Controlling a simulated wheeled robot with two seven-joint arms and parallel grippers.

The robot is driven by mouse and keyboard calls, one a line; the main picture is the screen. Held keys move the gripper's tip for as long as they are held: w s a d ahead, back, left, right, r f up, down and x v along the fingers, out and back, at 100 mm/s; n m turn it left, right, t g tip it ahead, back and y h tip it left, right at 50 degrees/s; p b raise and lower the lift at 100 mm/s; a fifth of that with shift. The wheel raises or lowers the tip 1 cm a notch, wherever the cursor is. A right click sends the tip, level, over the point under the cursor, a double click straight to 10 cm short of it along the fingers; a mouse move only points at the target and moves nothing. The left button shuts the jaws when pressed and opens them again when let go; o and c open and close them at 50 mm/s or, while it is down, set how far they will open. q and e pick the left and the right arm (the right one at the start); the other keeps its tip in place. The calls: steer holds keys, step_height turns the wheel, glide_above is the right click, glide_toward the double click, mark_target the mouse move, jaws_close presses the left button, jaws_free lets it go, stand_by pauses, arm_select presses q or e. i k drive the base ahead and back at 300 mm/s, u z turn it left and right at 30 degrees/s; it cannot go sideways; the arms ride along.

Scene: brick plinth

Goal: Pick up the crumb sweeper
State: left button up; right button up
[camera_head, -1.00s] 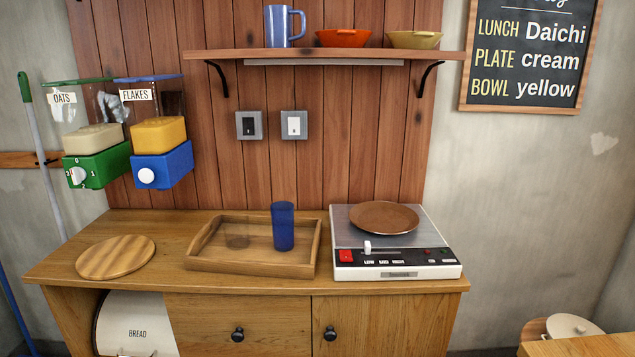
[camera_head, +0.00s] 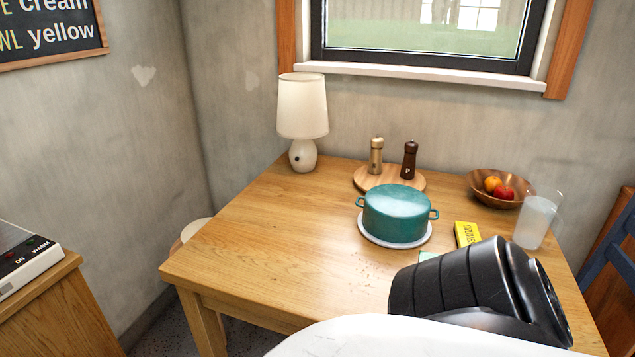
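A small yellow object (camera_head: 467,233) with dark lettering, which seems to read "CRUMBS", lies on the wooden table right of the teal pot. It may be the crumb sweeper; its lower end is close to my arm. Scattered crumbs (camera_head: 372,268) lie on the table in front of the pot. Neither of my grippers is in view; only a black and white part of my arm covers the table's lower right.
The table's left part is clear.

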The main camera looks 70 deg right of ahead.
mark_target(466, 233)
steer(key=z, duration=3.1)
